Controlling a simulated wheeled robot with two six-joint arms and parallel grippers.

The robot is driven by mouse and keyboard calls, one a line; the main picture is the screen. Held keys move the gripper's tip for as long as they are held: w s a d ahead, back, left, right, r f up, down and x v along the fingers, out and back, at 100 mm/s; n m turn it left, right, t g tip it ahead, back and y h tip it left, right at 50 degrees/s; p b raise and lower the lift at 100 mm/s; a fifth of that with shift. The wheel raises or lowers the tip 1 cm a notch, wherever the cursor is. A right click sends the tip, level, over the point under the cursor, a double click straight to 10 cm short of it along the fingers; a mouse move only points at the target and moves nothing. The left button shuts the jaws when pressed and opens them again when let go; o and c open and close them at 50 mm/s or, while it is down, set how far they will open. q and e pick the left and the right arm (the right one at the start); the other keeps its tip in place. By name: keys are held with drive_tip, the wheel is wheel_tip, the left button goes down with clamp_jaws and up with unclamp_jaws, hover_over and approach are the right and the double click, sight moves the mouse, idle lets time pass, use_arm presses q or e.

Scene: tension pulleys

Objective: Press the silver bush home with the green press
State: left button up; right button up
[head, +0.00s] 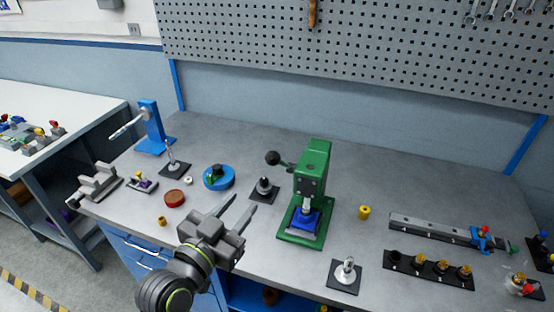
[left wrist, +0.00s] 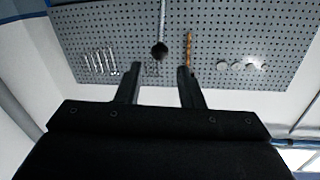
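The green press (head: 318,165) stands upright near the middle of the bench. Its lever ends in a black ball knob (head: 272,158) on the press's left side. A blue block (head: 300,221) sits on the press base under a silver part (head: 307,208); I cannot tell whether this is the ram or the silver bush. My left gripper (head: 244,202) is open and empty, left of the press and in front of the knob. In the left wrist view, a black ball on a silver rod (left wrist: 159,50) appears between the open fingers (left wrist: 159,72), apart from them. My right gripper is not in view.
A dark stand (head: 264,188) lies between gripper and press. A black pad with a silver piece (head: 346,272) is front right of the press. A yellow cylinder (head: 364,212) and a grey rail (head: 430,228) are to the right. A blue round fixture (head: 219,177) is behind left.

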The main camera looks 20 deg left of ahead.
sight(277, 161)
use_arm(q)
drive_tip(key=w+b, duration=0.1)
drive_tip(key=w, duration=0.4)
drive_tip(key=w+d+b, duration=0.1)
drive_tip(key=w+b, duration=0.1)
drive_tip(key=w, duration=0.3)
drive_tip(key=w+d+b, duration=0.1)
drive_tip(key=w, duration=0.4)
drive_tip(key=shift+d+b, duration=0.25)
drive_tip(key=shift+b, duration=0.15)
drive_tip(key=shift+w+d+f, duration=0.1)
drive_tip(key=shift+w, duration=0.7)
clamp_jaws()
